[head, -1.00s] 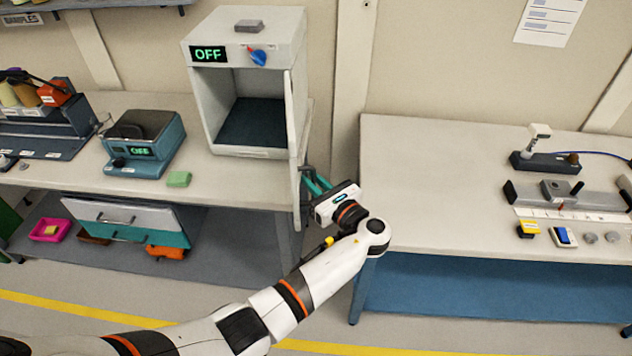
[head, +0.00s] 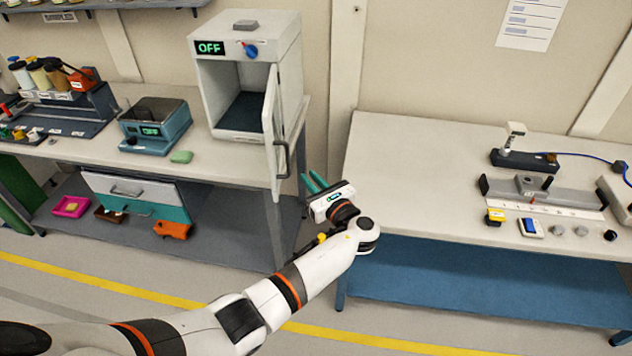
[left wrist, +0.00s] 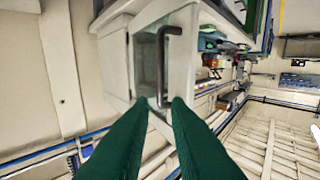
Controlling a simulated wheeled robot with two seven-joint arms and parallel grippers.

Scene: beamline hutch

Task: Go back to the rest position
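My left gripper (head: 313,182) is in the middle of the head view, in front of the gap between the two benches. Its two teal fingers are apart with nothing between them. In the left wrist view the fingertips (left wrist: 161,102) point toward the handle of the white oven door (left wrist: 180,62), with a gap between them and the handle. In the head view the oven (head: 215,75) reads OFF and its door (head: 272,125) stands open, the handle facing my gripper. My right gripper is not in view.
Open floor lies in front.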

